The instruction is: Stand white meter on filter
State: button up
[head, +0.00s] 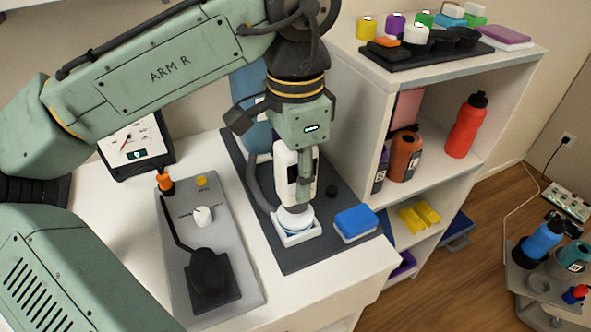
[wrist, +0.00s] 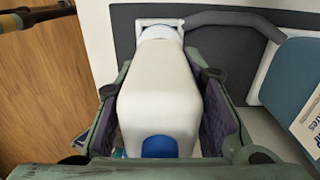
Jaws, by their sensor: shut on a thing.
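My gripper (head: 296,190) is shut on a white block-like body with rounded edges, which I take as the white meter (head: 284,162). In the wrist view the meter (wrist: 160,85) lies between both fingers, with a blue patch at its near end. Below it in the head view is a small white square base with a blue ring and a round white top, likely the filter (head: 298,238). The meter looks roughly upright over it. I cannot tell whether they touch. The filter's white edge also shows in the wrist view (wrist: 160,22), mostly hidden behind the meter.
A grey hose (head: 256,188) curves beside the filter on a dark mat (head: 300,262). A blue block (head: 356,222) lies to its right. A grey panel with a black device (head: 208,274) is left. The shelf unit (head: 350,100) stands close on the right.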

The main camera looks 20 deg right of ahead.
jog(key=shift+f+b, duration=0.45)
jog(key=shift+f, duration=0.45)
jog(key=o, duration=1.3)
notch_tip(320, 180, up, 12)
jog(key=shift+r, duration=0.1)
dwell(0.3)
